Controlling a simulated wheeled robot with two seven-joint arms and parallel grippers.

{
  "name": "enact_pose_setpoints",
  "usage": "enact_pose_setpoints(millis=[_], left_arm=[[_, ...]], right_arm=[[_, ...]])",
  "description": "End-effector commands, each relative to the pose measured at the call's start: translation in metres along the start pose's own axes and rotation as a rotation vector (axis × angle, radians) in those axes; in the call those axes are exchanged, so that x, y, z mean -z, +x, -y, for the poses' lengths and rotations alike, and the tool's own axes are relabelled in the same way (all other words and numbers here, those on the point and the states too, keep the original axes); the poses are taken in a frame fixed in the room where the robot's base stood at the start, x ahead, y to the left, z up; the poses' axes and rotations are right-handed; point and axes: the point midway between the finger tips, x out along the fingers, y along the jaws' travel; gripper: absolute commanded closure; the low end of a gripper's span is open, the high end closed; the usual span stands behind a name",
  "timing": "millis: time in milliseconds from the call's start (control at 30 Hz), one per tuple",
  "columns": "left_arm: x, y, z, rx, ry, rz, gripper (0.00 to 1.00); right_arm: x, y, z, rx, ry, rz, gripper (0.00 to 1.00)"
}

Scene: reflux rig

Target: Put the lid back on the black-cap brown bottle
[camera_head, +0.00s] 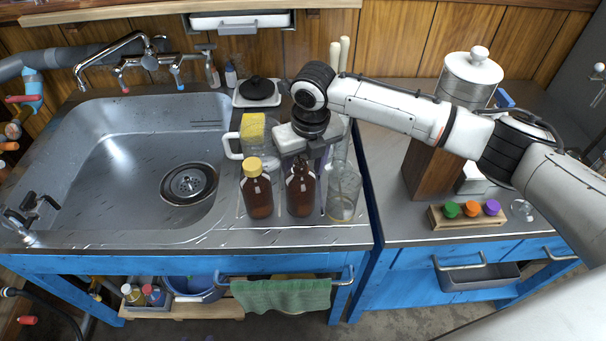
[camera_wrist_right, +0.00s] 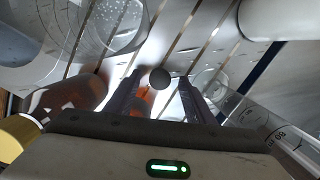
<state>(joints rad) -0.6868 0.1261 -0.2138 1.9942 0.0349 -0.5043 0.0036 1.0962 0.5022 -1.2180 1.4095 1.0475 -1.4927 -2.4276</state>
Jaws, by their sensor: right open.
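The brown bottle (camera_head: 301,198) stands upright between the yellow-capped brown bottle and a clear glass vessel. My right gripper (camera_head: 302,160) comes down over its neck from above and hides part of its top. In the right wrist view, a small dark round cap (camera_wrist_right: 160,78) shows between the two open fingers, with the orange-brown of the bottle (camera_wrist_right: 143,100) behind it. The cap appears to be at the bottle's mouth; whether it is seated is hard to tell. The fingers show gaps on both sides of the cap. My left gripper is out of view.
The yellow-capped brown bottle (camera_head: 257,196) stands close on the left and the clear glass vessel (camera_head: 343,192) close on the right. A yellow sponge (camera_head: 253,128) is behind. The sink (camera_head: 130,160) lies left; a rack of coloured stoppers (camera_head: 466,217) stands on the right counter.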

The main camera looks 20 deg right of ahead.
Motion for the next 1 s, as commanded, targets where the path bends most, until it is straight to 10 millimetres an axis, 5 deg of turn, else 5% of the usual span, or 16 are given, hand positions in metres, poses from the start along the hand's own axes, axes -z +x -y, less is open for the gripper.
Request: enact_pose_setpoints(millis=[133,400,767,1000], left_arm=[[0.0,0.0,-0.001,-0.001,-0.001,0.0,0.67],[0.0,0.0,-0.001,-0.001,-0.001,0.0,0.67],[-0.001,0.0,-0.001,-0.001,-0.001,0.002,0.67],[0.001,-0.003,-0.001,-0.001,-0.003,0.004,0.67]], right_arm=[[0.0,0.0,0.0,0.0,0.0,0.0,0.53],[0.0,-0.001,0.0,0.0,0.0,0.0,0.94],[-0.001,-0.005,0.0,0.0,0.001,0.001,0.94],[-0.009,-0.049,0.0,-0.001,0.001,0.005,0.94]])
